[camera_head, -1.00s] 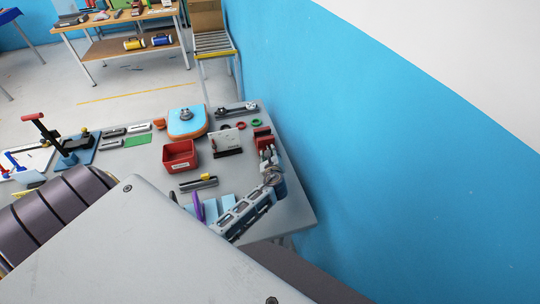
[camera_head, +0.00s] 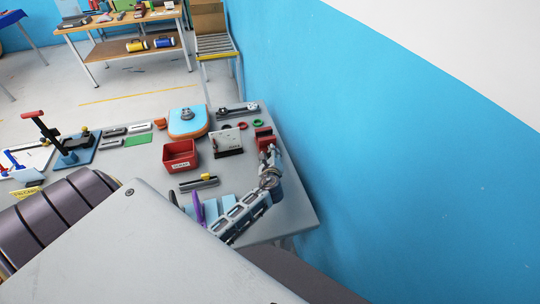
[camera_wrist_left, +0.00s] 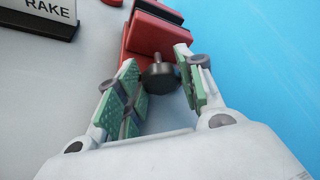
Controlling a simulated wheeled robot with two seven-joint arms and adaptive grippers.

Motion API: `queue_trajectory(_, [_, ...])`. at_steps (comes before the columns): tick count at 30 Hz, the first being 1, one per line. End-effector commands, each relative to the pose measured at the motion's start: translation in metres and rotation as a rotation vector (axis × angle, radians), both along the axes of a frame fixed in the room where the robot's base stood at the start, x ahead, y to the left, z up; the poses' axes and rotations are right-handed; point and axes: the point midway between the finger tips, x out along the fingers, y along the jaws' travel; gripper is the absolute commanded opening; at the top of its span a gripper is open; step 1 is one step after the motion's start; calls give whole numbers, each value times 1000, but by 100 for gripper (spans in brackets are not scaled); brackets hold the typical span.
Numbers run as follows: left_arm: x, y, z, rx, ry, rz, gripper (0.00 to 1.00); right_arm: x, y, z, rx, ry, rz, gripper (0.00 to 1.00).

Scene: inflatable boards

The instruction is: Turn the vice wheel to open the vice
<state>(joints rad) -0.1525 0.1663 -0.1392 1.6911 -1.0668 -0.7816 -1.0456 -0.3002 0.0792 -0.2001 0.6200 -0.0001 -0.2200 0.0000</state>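The red vice (camera_head: 263,134) sits at the right end of the grey workbench (camera_head: 290,212), beside the blue wall. In the left wrist view the red vice body (camera_wrist_left: 152,32) is at the top middle, with its dark round wheel (camera_wrist_left: 160,78) facing me. My left gripper (camera_head: 268,153) is just in front of the vice. In the wrist view its green-padded fingers (camera_wrist_left: 158,66) are spread, one side left and one side right of the wheel. The wheel lies between them, with gaps visible. My right gripper is not in view.
A white sign (camera_wrist_left: 40,12) on a black stand is left of the vice. A red bin (camera_head: 180,155), a blue-and-orange case (camera_head: 188,121) and red and green rings (camera_head: 258,123) are on the bench. The blue wall (camera_head: 360,150) closes off the right side.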

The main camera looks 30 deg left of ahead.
Motion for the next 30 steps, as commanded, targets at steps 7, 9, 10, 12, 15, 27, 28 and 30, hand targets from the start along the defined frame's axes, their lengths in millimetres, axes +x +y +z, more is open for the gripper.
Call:
queue_trajectory(7, [-2,-3,-6,-4,10,-4,57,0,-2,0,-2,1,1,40])
queue_trajectory(9, [-2,-3,-7,-5,11,-4,57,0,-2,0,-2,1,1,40])
queue_trajectory(10, [-3,-3,-7,-6,12,-4,57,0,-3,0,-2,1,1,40])
queue_trajectory(12, [-3,-4,-8,-6,13,-5,57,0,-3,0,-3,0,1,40])
queue_trajectory(15, [-3,-4,-8,-6,13,-5,57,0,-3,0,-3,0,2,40])
queue_trajectory(27, [-17,-13,-1,-4,10,-4,57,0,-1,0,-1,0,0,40])
queue_trajectory(28, [-19,-14,0,-4,9,-3,57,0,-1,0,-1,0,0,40])
queue_trajectory(30, [-23,-16,4,-3,7,-2,57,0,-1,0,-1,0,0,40])
